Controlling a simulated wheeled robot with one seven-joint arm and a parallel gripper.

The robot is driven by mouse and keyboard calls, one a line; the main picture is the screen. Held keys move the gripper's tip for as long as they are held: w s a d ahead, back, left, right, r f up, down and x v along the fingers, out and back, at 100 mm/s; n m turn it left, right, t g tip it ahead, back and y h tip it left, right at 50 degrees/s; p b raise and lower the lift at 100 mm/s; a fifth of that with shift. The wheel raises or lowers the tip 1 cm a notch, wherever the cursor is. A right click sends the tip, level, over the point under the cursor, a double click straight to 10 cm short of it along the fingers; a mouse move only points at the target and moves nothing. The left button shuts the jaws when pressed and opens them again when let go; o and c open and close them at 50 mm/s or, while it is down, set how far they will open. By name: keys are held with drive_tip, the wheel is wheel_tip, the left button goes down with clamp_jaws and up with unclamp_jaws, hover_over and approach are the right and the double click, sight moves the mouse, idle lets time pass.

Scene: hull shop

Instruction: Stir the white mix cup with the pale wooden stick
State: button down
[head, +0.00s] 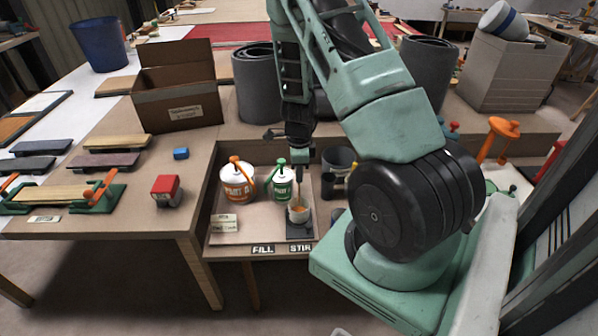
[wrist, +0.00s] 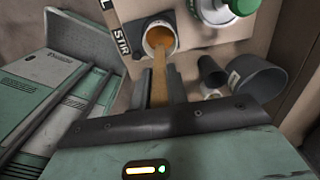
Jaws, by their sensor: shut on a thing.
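The white mix cup (head: 297,216) stands on a dark square pad in front of the STIR label. In the wrist view the cup (wrist: 151,33) shows an orange-brown inside. My gripper (head: 301,176) is above the cup, pointing down. It is shut on the pale wooden stick (head: 299,198), which also shows between the fingers in the wrist view (wrist: 160,72). The stick's lower end reaches into the cup's mouth. How deep the tip sits, and whether it touches the wall, I cannot tell.
A white-and-orange paint can (head: 235,184) and a white-and-green can (head: 284,186) stand left of and behind the cup. A dark grey tub (wrist: 257,80) and a small black cup (wrist: 211,72) stand close to its right. A cardboard box (head: 178,106) is at back left.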

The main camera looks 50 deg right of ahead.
drive_tip(key=shift+r, duration=0.1)
drive_tip(key=shift+r+p, duration=2.3)
drive_tip(key=shift+r, duration=0.1)
